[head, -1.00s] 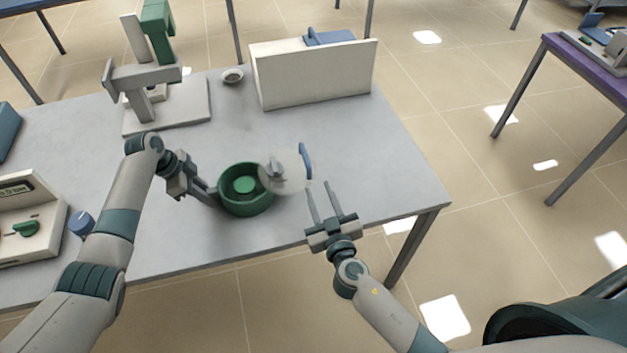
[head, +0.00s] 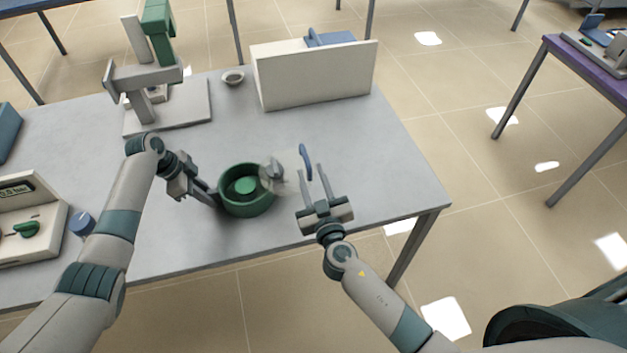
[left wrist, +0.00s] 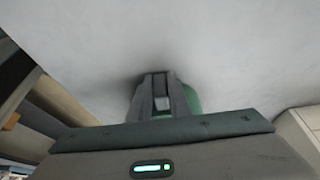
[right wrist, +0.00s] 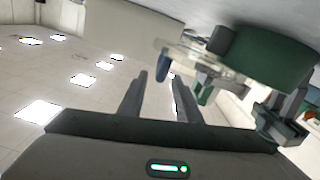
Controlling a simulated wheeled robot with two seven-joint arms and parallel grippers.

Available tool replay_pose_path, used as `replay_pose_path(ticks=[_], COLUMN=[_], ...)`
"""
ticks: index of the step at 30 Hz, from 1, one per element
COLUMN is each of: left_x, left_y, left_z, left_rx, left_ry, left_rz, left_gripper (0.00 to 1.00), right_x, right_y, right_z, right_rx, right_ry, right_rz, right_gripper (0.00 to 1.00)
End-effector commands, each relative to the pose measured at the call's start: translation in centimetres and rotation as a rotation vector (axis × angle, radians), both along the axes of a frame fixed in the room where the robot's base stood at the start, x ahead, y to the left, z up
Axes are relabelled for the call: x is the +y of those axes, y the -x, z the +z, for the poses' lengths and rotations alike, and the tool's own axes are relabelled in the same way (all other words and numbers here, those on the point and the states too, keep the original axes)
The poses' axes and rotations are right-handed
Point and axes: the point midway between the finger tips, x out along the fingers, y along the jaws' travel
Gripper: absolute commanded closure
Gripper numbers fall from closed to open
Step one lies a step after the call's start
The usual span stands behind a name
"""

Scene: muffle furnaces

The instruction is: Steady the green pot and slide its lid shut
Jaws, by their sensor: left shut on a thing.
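The green pot (head: 247,204) stands on the grey table, its inside and a lighter green middle part showing. Its clear lid (head: 289,180) sits off to the right, overlapping the pot's right rim, with a grey knob-like part (head: 270,172) and an upright blue handle (head: 305,160). My left gripper (head: 214,197) is shut on the pot's left wall; a green sliver of pot (left wrist: 193,100) shows behind its fingers in the left wrist view. My right gripper (head: 311,168) is open and empty, its fingertips close to the handle. In the right wrist view the handle (right wrist: 163,62) appears between the fingertips; contact cannot be told.
A grey and green stand (head: 165,110) is back left, and a device with a green knob (head: 28,225) front left. The table's right edge is near my right arm.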

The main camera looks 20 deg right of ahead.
Motion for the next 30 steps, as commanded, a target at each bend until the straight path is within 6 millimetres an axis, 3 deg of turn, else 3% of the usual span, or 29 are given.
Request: replay_pose_path(ticks=[21, 30], left_x=[0.0, 0.0], left_y=[0.0, 0.0], left_z=[0.1, 0.1], left_rx=[-0.001, -0.001], left_ry=[0.001, 0.001], left_rz=[-0.001, -0.001], left_gripper=[1.0, 1.0], right_x=[-0.1, -0.1], right_y=[-8.5, -10.1], right_z=[0.1, 0.1], right_rx=[-0.002, -0.001], right_ry=[0.001, 0.0], right_rz=[0.0, 0.001], right_gripper=[0.69, 0.69])
